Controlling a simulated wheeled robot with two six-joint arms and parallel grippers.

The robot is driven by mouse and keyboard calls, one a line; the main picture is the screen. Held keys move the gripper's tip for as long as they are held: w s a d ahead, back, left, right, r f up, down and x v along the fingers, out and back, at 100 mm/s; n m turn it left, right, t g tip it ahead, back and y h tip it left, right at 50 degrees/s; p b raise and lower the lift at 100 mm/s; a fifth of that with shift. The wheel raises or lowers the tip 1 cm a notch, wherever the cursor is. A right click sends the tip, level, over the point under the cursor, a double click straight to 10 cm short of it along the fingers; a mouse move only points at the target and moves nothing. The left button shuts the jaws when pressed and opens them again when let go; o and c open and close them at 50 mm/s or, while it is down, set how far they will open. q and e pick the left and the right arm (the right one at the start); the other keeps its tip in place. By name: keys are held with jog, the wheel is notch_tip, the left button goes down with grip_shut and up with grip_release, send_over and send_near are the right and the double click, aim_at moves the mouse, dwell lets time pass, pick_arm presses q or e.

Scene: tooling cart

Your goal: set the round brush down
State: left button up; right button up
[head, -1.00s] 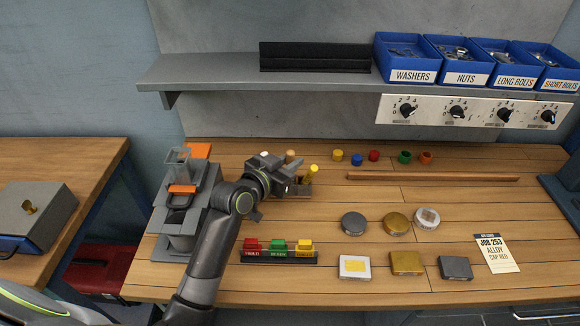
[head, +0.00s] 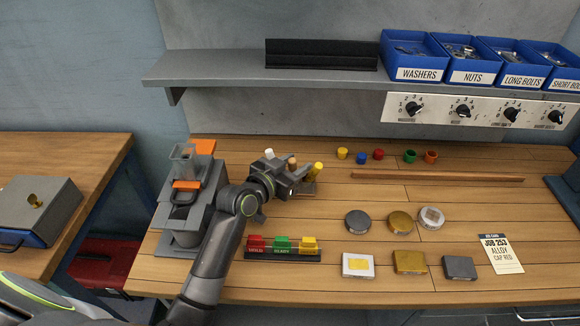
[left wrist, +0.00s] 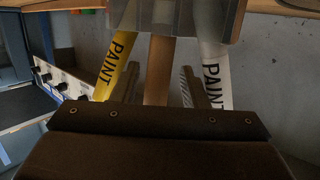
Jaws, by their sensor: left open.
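The round brush shows as a plain wooden handle (left wrist: 159,68) standing in a holder (left wrist: 190,18) between a yellow paint marker (left wrist: 117,62) and a white paint marker (left wrist: 215,72). Its bristles are not visible. In the head view, the tan handle top (head: 292,161) shows between the white marker's end (head: 269,153) and the yellow marker (head: 317,169). My left gripper (head: 296,179) is open in front of the holder. In the left wrist view, its fingers (left wrist: 159,84) lie on either side of the handle, with gaps visible. My right gripper is in neither view.
A grey stand (head: 187,209) with a clear hopper is left of my arm. A rack of red, green and yellow blocks (head: 282,256) lies in front. Small coloured caps, a wooden strip (head: 437,176) and round and square pieces lie to the right. Bare bench separates them.

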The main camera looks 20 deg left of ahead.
pick_arm(q)
jog(key=shift+r, duration=0.2)
jog(key=b+v, duration=0.1)
jog(key=v, duration=1.1)
